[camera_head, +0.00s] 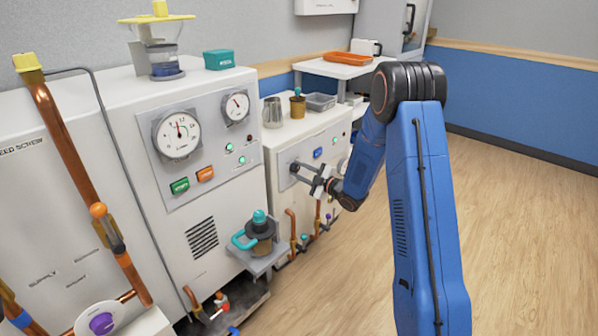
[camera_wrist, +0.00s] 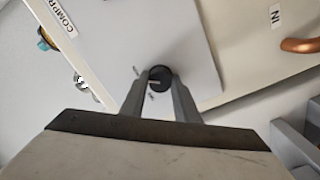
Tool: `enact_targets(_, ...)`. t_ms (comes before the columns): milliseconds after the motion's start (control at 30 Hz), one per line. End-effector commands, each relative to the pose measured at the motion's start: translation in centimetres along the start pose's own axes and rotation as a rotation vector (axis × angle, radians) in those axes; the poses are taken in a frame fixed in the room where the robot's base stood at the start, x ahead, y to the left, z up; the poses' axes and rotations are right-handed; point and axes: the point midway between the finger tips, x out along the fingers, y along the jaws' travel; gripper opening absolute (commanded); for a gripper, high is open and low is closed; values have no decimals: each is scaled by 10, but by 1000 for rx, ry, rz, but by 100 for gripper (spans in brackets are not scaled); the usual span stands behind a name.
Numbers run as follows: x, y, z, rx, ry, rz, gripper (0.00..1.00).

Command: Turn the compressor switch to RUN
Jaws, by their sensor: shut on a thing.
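The compressor switch is a small round black knob (camera_wrist: 160,77) on a grey plate (camera_wrist: 165,32) in the wrist view. A short pale mark shows on the knob, pointing toward the left of that view. Small lettering beside the knob is too small to read. My gripper (camera_wrist: 159,84) has one finger on each side of the knob and is shut on it. In the head view my gripper (camera_head: 303,173) reaches the front of the white cabinet (camera_head: 278,150), and its fingers hide much of the knob there.
A label reading "COMPR" (camera_wrist: 58,15) lies at the wrist view's upper left. A copper pipe (camera_wrist: 300,45) is at its right. In the head view, a gauge cabinet (camera_head: 215,170) with a jutting shelf (camera_head: 270,262) stands left of my gripper. The wooden floor (camera_head: 510,240) at right is clear.

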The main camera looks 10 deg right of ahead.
Motion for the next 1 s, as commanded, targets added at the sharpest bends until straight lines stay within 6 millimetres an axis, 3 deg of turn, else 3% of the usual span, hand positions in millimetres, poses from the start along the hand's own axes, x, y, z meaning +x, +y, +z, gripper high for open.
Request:
enact_targets(300, -1, 0, 1, 97, -3, 0, 6)
enact_targets(767, -1, 0, 2, 109, -3, 0, 6)
enact_targets(800, -1, 0, 2, 109, -3, -1, 33)
enact_targets(867, -1, 0, 1, 109, -3, -1, 47)
enact_targets(1000, 0, 0, 1, 108, -2, 0, 47)
